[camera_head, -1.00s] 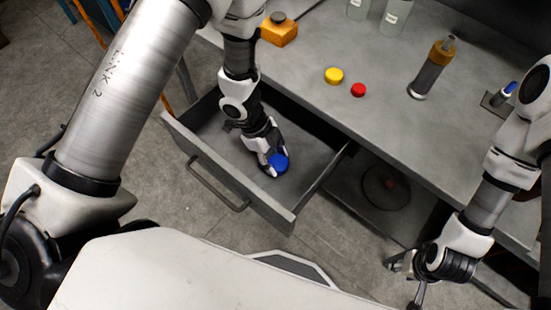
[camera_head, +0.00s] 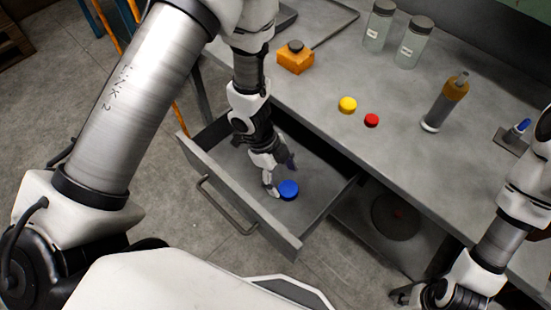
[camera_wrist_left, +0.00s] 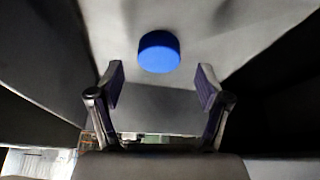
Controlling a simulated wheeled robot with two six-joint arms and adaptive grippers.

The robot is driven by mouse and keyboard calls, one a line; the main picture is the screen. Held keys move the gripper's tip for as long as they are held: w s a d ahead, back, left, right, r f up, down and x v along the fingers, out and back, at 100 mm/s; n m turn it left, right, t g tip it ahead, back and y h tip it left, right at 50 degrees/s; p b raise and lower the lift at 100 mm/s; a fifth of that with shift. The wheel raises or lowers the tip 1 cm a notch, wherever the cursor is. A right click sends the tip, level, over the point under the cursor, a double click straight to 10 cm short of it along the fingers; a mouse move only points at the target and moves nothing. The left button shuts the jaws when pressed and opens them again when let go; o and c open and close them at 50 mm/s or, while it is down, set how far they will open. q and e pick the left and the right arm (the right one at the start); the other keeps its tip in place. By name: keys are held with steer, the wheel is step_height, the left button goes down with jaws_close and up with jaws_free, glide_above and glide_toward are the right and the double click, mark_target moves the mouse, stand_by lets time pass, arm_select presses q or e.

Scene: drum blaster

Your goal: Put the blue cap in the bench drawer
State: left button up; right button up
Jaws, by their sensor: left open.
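The blue cap (camera_head: 288,190) lies on the floor of the open bench drawer (camera_head: 225,187). In the left wrist view the cap (camera_wrist_left: 159,51) sits beyond the fingertips, centred between them and apart from both. My left gripper (camera_head: 281,176) is inside the drawer, open and empty, just beside the cap. Its two spread fingers (camera_wrist_left: 160,85) show in the left wrist view. My right gripper (camera_head: 412,297) is at the lower right of the head view, cut by the edge and away from the drawer; its fingers are not clear.
The drawer's front wall and sides surround my left gripper.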

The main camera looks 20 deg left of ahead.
arm_select(q)
steer(key=p+v, duration=0.3)
steer(key=v, duration=0.6)
steer(key=shift+s, duration=0.1)
